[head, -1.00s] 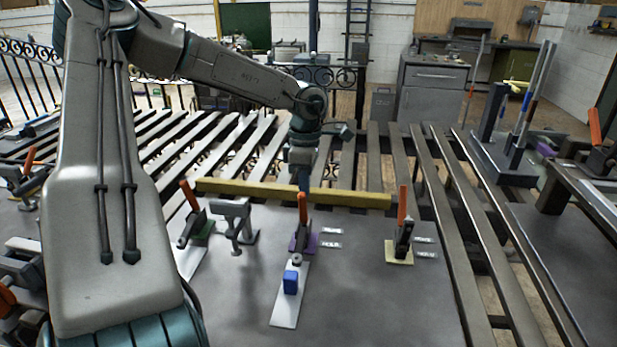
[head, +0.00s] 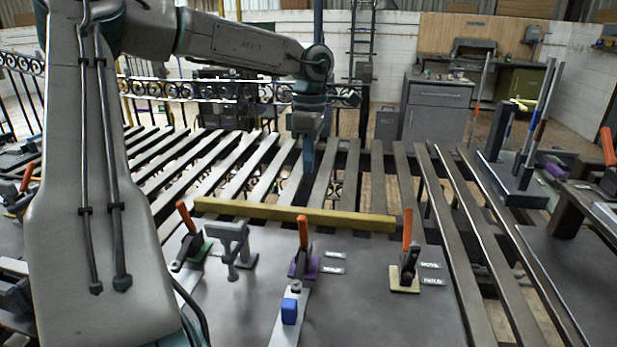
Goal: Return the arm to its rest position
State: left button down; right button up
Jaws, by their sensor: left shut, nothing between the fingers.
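My left arm comes in from the left of the head view, and its forearm reaches across to the middle. The left gripper (head: 308,172) points down, shut and empty. It hangs above the slats, on the far side of the yellow bar (head: 300,213) in the picture, and apart from the toggle clamp with the orange handle (head: 303,232) on the purple base. My right gripper is not in view.
More orange-handled clamps stand on the grey plate, at the left on a green base (head: 187,222) and at the right on a yellow base (head: 407,243). A grey clamp (head: 230,238) and a white strip with a blue block (head: 289,311) are also there. Upright posts (head: 530,120) stand at right.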

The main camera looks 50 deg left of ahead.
pick_arm(q)
jog(key=shift+r, duration=0.55)
jog(key=shift+a+f, duration=0.1)
jog(key=shift+a, duration=0.05)
